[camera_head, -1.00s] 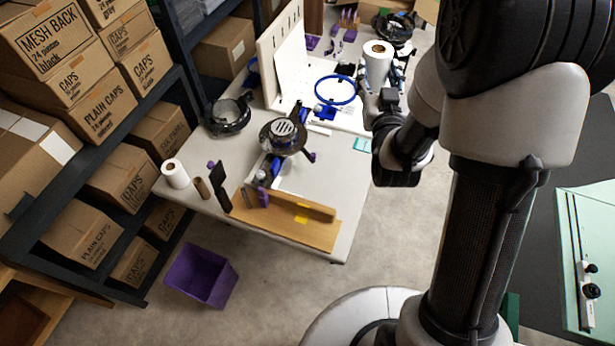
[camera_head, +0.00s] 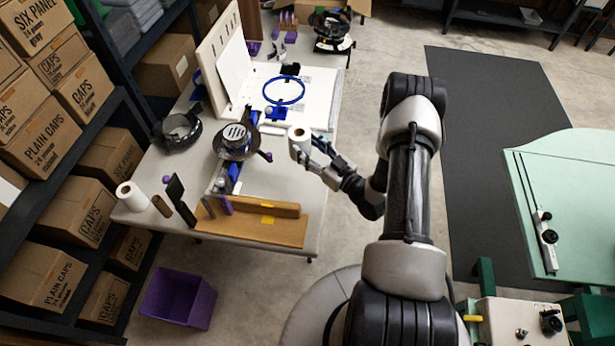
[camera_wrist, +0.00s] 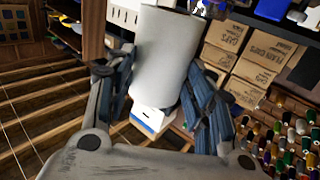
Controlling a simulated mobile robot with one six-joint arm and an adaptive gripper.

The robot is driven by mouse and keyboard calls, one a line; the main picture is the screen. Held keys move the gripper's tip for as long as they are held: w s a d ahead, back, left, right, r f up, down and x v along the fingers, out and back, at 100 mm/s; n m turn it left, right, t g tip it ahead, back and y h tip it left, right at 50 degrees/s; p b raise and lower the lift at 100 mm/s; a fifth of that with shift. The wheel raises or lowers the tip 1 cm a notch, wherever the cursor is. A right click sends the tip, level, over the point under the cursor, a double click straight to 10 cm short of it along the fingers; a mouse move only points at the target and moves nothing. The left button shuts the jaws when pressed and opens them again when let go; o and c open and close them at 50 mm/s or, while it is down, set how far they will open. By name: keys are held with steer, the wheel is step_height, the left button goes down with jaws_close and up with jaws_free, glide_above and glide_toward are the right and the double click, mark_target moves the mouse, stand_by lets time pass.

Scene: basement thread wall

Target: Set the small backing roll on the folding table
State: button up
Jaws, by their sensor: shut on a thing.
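The small white backing roll (camera_head: 299,139) is held by my gripper (camera_head: 312,156) in the head view. It is close to upright, near the folding table's right edge. Its height above the top is hard to tell. In the wrist view the roll (camera_wrist: 166,55) stands between the two fingers of my gripper (camera_wrist: 158,92), which are shut on it from both sides. The folding table (camera_head: 277,185) is pale grey and carries several things. A second white roll (camera_head: 131,196) stands at its left front corner.
On the table are a hoop with a blue ring (camera_head: 284,91), a round metal device (camera_head: 234,141), a brown board (camera_head: 262,228) and a white upright panel (camera_head: 222,62). Shelves of boxes (camera_head: 77,213) flank the left. A purple bin (camera_head: 178,299) is on the floor. Some tabletop near the right front is bare.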

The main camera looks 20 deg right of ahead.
step_height(320, 180, down, 16)
steer(key=b, duration=0.4)
steer(key=shift+r+b, duration=0.2)
steer(key=shift+b, duration=0.1)
steer(key=shift+f, duration=0.15)
steer(key=o, duration=1.1)
steer(key=shift+o, duration=0.2)
